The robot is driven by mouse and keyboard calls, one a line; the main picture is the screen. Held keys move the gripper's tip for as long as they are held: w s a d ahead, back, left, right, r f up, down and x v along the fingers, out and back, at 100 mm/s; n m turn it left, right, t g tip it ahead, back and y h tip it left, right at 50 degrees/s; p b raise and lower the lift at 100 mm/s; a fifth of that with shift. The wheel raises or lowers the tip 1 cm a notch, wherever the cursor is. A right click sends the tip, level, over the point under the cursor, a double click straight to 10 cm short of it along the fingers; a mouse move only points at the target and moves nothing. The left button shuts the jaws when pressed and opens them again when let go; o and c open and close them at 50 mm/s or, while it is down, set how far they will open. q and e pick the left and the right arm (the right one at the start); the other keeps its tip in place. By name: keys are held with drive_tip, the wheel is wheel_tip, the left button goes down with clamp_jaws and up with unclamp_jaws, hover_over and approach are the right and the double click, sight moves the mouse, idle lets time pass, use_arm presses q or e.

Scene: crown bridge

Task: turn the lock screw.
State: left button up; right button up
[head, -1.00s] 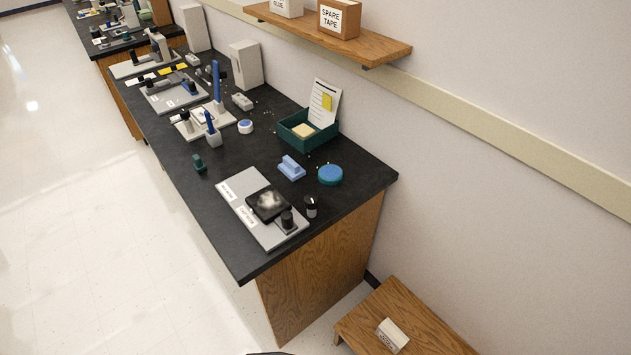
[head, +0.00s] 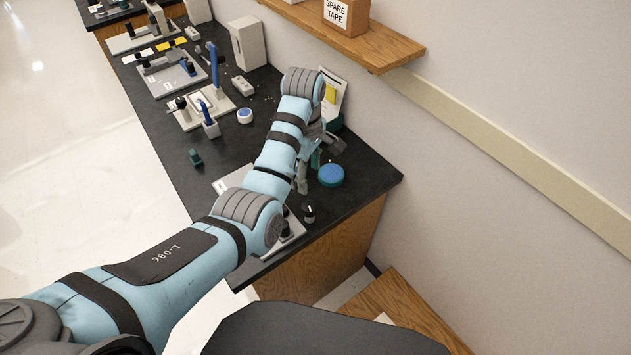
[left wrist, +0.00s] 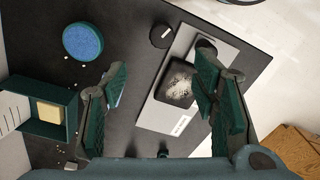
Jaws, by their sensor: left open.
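A grey base plate (left wrist: 163,118) with white labels lies on the black bench; it carries a black block with a pale, cloudy top (left wrist: 178,86) and a black post (left wrist: 206,47) at one end. A black knob (left wrist: 161,37) with a light mark stands on the bench beside the plate; it also shows in the head view (head: 308,212). I cannot tell which part is the lock screw. My left gripper (left wrist: 163,70) is open and empty above the bench, its fingers framing the plate. In the head view my left arm hides most of the plate. My right gripper is not in view.
A round blue-topped tin (left wrist: 83,42) and a green tray (left wrist: 70,108) with a yellowish pad stand near the gripper. A wooden shelf (head: 395,45) juts from the wall above. A low wooden stand (head: 415,310) is beyond the bench end. Other tools stand farther along.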

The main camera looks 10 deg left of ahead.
sight(308, 206)
use_arm(q)
drive_tip(key=f, duration=0.3)
drive_tip(key=s+f+b, duration=0.1)
drive_tip(key=f, duration=0.2)
drive_tip(key=f+b, duration=0.1)
drive_tip(key=f, duration=0.1)
drive_tip(key=shift+s+f, duration=0.35)
drive_tip(key=shift+f, duration=0.05)
drive_tip(key=f, duration=0.1)
drive_tip(key=w+f, duration=0.1)
drive_tip(key=f, duration=0.1)
drive_tip(key=f+b, duration=0.1)
drive_tip(key=shift+w+d+f, duration=0.1)
drive_tip(key=shift+w+f, duration=0.05)
drive_tip(key=shift+w, duration=0.15)
drive_tip(key=shift+w+f, duration=0.1)
drive_tip(key=shift+s+r, duration=0.2)
drive_tip(key=shift+s, duration=0.1)
drive_tip(key=shift+s+r, duration=0.1)
drive_tip(key=shift+c, duration=1.2)
drive_tip(key=c, duration=0.9)
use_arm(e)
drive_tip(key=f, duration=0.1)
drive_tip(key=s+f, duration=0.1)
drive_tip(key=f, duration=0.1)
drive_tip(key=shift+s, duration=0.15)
